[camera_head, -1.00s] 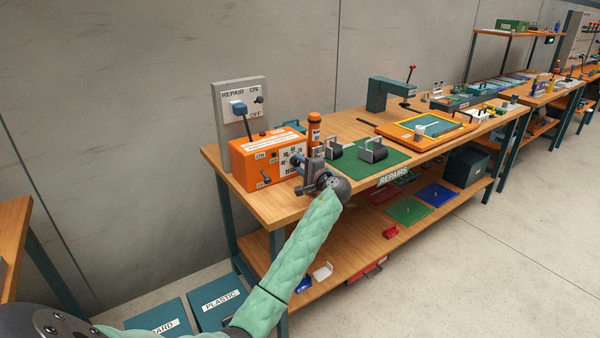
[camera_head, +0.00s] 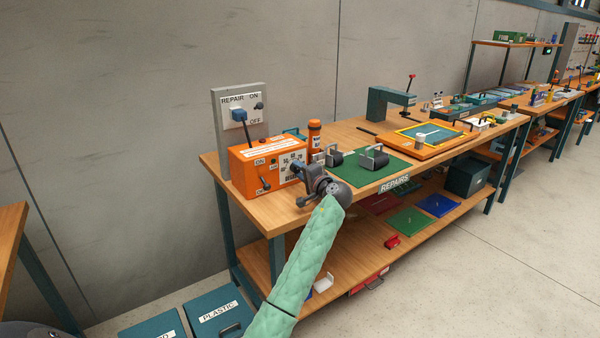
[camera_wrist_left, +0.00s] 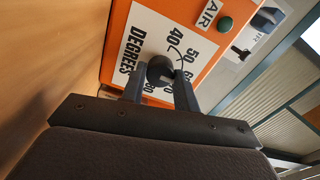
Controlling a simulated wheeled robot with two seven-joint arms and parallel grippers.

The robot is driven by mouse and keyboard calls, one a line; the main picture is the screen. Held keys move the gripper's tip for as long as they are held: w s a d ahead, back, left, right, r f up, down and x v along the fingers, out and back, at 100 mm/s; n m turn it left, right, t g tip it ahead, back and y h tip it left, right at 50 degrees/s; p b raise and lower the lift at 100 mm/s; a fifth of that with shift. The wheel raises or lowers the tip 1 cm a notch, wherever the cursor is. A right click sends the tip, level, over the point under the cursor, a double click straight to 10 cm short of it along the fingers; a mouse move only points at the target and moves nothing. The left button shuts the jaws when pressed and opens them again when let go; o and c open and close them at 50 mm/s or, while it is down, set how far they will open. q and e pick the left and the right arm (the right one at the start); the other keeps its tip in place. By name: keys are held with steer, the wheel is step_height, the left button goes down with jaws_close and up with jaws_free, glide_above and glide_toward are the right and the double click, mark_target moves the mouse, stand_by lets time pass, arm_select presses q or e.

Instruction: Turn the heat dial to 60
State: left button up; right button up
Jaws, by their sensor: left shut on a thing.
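The orange heat box (camera_head: 250,170) stands at the left end of the workbench. Its white dial face (camera_head: 286,166) is partly covered by my left gripper (camera_head: 299,167). In the left wrist view, the dark round dial (camera_wrist_left: 160,69) sits on the face marked DEGREES, with 40, 50 and 60 readable around it. My left gripper (camera_wrist_left: 160,84) is shut on the dial, one finger on each side. The fingers hide some numbers, and I cannot tell the exact setting. My right gripper is not in view.
A REPAIR switch panel (camera_head: 238,112) stands behind the box. An orange bottle (camera_head: 314,138) stands close to the box's right side. A green mat (camera_head: 368,178) with metal brackets lies further right. A green AIR button (camera_wrist_left: 225,24) is near the dial.

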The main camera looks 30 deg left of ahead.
arm_select(q)
steer(key=o, duration=1)
steer(key=shift+f, duration=0.15)
steer(key=shift+c, duration=0.2)
steer(key=shift+d, duration=0.1)
steer(key=v, duration=0.7)
steer(key=shift+s+d, duration=0.2)
steer(key=shift+d, duration=0.1)
